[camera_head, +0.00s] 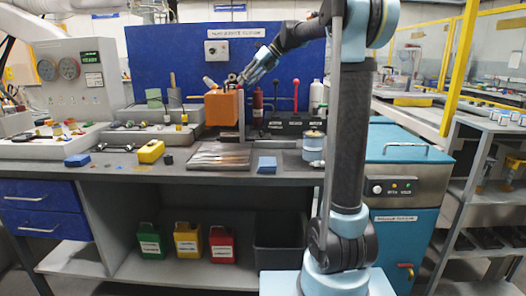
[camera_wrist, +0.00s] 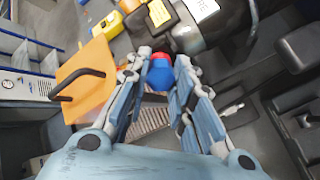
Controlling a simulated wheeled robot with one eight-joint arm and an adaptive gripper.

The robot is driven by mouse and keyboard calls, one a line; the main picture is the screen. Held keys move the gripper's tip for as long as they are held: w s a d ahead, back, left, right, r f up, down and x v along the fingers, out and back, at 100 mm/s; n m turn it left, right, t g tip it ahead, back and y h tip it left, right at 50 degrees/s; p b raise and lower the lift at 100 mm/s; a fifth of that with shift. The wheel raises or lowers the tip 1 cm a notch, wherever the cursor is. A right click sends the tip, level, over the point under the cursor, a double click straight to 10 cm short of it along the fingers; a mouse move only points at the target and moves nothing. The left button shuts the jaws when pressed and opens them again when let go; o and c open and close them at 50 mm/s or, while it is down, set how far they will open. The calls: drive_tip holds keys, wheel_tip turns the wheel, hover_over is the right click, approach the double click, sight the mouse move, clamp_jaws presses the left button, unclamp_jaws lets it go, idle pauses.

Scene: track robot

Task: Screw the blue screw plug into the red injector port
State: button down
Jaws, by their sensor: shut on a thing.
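In the wrist view, the blue screw plug (camera_wrist: 160,74) sits between the two fingertips of my gripper (camera_wrist: 159,67), which is shut on it. A red part (camera_wrist: 161,56), which looks like the injector port, shows just beyond the plug, mostly hidden behind it. The plug lines up with the red part, but I cannot tell whether they touch or whether any thread is engaged. In the head view, my gripper (camera_head: 242,80) is above the workbench, beside and above an orange block (camera_head: 223,108). The plug and port are too small to make out there.
An orange panel with a black handle (camera_wrist: 85,75) lies left of my fingers in the wrist view. A dark cylinder (camera_wrist: 205,22) is close beyond them.

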drive_tip(key=m, duration=0.5)
drive_tip(key=shift+f+m, duration=0.1)
drive_tip(key=shift+m, duration=0.2)
drive_tip(key=c, duration=1.3)
unclamp_jaws()
drive_tip(key=shift+c, duration=0.9)
drive_tip(key=n, duration=0.4)
drive_tip(key=shift+n, duration=0.4)
drive_tip(key=n, duration=0.7)
